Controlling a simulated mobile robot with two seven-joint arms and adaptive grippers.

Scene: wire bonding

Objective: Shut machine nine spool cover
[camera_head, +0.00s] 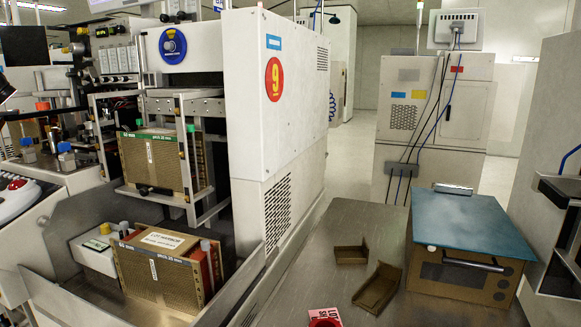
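Machine nine (240,130) is the large white cabinet left of centre, marked by a red oval sign with a yellow 9 (275,79). A round blue disc with a pale centre (173,46) is on its front, near the top, in the spool area. I cannot tell from this angle whether this disc is the spool cover, or whether a cover there is open or shut. Neither of my grippers is in view.
Below the disc, a slotted magazine (165,160) sits in a metal frame, and another magazine (150,285) stands lower. A grey table (340,230) holds small brown trays (378,288) and a blue-topped box (470,235). Another white cabinet (435,115) stands behind.

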